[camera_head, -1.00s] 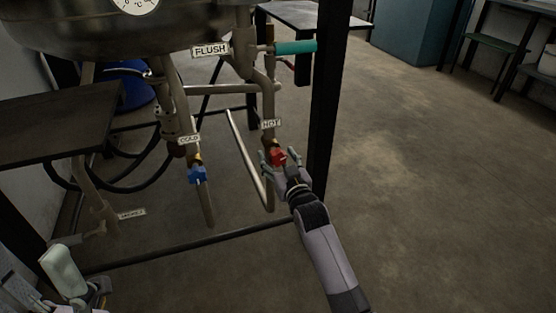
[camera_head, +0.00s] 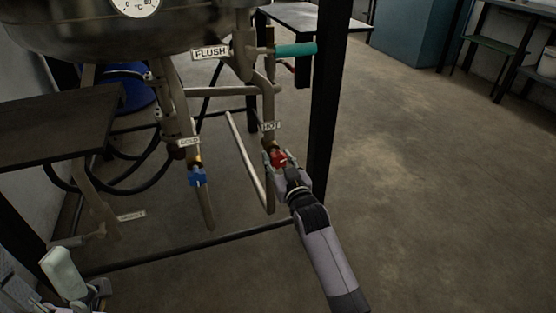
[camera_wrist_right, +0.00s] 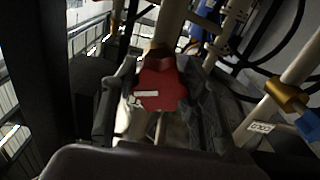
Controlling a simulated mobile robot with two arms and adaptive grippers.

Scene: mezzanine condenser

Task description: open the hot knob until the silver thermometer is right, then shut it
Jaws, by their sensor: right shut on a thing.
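The red hot knob (camera_head: 280,158) is on the pipe under the HOT label (camera_head: 269,127). My right gripper (camera_head: 279,163) is shut on it, with a finger on each side. In the right wrist view the red knob (camera_wrist_right: 160,84) sits between the dark fingers, a small white mark on its face. A round thermometer dial (camera_head: 137,7) marked °C is cut off by the top edge of the head view; its reading cannot be made out.
A blue knob (camera_head: 197,176) is on the COLD pipe to the left. A teal handle (camera_head: 296,49) is beside the FLUSH label (camera_head: 210,53). A black post (camera_head: 324,105) stands close right of the hot knob. The floor farther right is clear.

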